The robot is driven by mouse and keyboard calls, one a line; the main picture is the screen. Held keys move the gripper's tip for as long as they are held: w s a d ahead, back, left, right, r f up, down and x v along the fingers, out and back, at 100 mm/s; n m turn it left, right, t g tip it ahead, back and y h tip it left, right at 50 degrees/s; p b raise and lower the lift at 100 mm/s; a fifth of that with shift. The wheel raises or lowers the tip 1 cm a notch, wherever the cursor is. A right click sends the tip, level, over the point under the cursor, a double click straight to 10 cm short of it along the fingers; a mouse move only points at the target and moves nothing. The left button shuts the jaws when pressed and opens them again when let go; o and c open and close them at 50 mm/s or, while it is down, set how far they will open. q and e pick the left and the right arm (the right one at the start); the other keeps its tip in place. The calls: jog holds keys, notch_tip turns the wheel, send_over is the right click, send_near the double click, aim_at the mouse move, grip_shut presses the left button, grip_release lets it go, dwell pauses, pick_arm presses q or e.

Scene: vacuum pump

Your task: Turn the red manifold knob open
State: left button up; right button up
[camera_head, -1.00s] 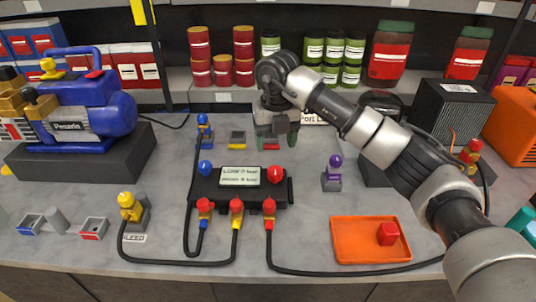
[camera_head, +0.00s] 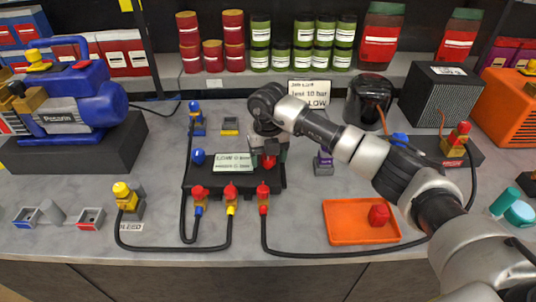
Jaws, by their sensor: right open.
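The black manifold (camera_head: 235,187) lies on the grey worktop, with a lit display (camera_head: 233,162) on top. Its red knob (camera_head: 268,161) is at the right end and its blue knob (camera_head: 198,156) at the left end. My right gripper (camera_head: 268,157) comes down from above with its fingers open at the red knob. The knob shows between the fingers; whether they touch it I cannot tell. Part of the knob and the manifold's right back corner are hidden by the gripper. My left gripper is not in view.
A purple-knobbed valve (camera_head: 323,160) stands close to the right, partly hidden. An orange tray (camera_head: 340,230) holds a red block (camera_head: 379,215). A blue pump (camera_head: 75,105) stands at left.

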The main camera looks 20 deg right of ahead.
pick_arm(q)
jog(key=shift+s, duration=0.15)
pick_arm(e)
jog(key=shift+c, duration=1.1)
jog(key=c, duration=0.7)
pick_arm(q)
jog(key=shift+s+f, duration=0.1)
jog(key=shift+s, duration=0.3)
